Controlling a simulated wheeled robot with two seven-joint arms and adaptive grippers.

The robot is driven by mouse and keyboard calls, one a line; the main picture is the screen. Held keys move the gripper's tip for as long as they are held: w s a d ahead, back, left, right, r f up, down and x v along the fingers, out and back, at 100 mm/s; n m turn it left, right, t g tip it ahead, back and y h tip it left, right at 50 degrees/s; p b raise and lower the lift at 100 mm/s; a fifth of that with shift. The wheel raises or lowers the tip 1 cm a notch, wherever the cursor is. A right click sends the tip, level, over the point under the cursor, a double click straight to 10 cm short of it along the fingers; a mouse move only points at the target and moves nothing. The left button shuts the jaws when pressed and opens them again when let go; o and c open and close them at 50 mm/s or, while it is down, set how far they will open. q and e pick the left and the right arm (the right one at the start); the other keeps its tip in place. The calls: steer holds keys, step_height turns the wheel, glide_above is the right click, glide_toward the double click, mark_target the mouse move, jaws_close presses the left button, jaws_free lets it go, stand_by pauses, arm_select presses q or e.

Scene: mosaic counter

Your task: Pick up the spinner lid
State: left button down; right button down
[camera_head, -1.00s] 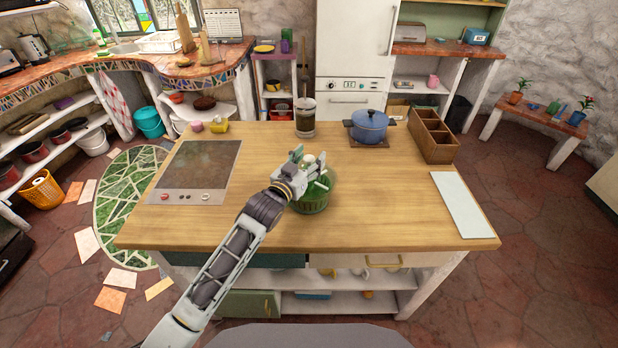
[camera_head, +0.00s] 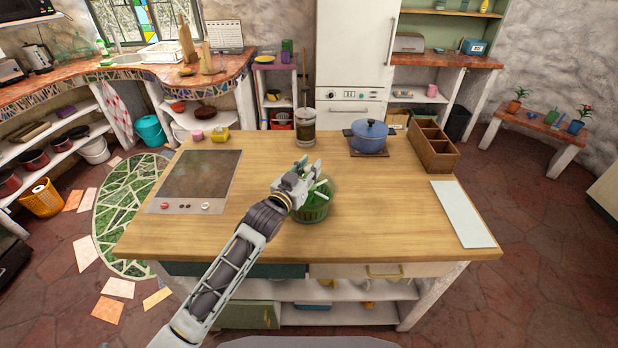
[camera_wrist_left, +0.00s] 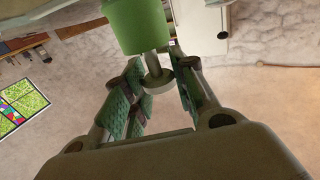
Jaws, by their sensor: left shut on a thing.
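The salad spinner stands on the wooden counter in the head view, with a green bowl (camera_head: 312,213) below. Its lid (camera_head: 327,186) is pale green and see-through, with a white crank part, and is partly hidden by my gripper. My left gripper (camera_head: 302,178) is at the top of the spinner, shut on the lid's handle part. I cannot tell whether the lid is clear of the bowl. My right gripper is not in view.
A dark cooktop (camera_head: 200,178) lies left of the spinner. A blue pot (camera_head: 369,138), a glass press (camera_head: 308,127) and a wooden divided box (camera_head: 432,150) stand along the back. A white board (camera_head: 462,214) lies at the right. The counter around the spinner is clear.

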arm_select(q)
steer(key=shift+r, duration=0.15)
steer(key=shift+r+b, duration=0.35)
steer(key=shift+r, duration=4.5)
